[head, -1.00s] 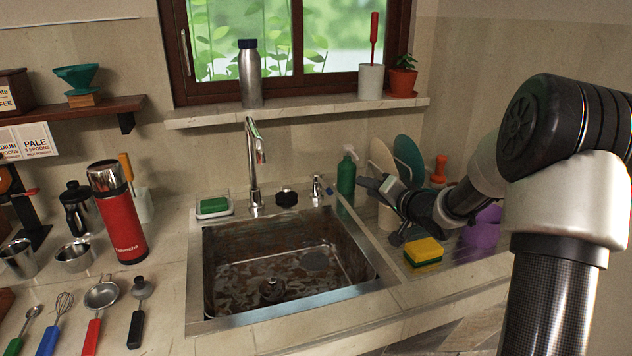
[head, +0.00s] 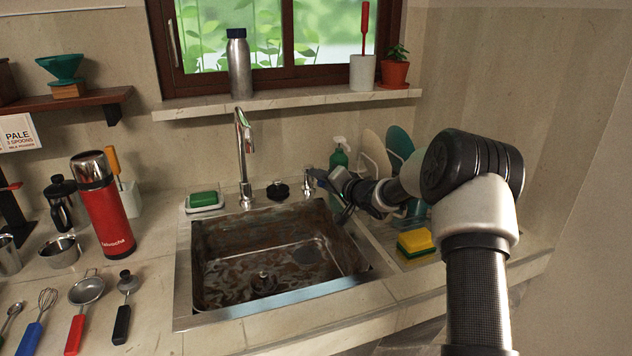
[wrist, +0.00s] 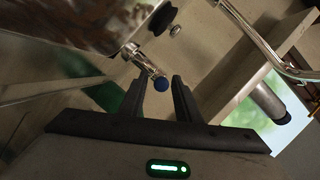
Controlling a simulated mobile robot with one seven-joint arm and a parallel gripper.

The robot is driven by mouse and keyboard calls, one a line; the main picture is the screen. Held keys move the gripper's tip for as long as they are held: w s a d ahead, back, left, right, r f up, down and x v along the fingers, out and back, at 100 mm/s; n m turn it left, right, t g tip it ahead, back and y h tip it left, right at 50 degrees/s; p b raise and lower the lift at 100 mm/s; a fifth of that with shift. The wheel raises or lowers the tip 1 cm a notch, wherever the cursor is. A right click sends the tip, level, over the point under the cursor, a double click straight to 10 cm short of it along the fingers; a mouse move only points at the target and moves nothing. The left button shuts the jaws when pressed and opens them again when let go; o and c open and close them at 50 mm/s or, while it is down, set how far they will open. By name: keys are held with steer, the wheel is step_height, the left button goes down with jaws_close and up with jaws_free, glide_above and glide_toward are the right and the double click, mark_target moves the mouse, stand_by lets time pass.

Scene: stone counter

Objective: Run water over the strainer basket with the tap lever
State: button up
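The tap lever (head: 308,177), a small chrome post with a blue tip, stands behind the sink, right of the tall chrome spout (head: 243,150). In the wrist view the lever (wrist: 146,64) points toward my gripper (wrist: 159,92), its blue tip between the two dark, spread fingertips. Contact cannot be told. In the head view my gripper (head: 325,182) is just right of the lever and partly covers it. The strainer basket (head: 263,282), dark metal with a knob, sits on the sink floor near the front. No water stream shows from the spout.
The sink (head: 362,283) lies below my gripper. A black knob (head: 278,190) and a green sponge dish (head: 204,201) sit behind it. A green bottle (head: 339,158), plates (head: 376,152) and a yellow sponge (head: 415,242) are close to my arm.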

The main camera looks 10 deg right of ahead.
steer(key=shift+x, duration=1.35)
jaws_close()
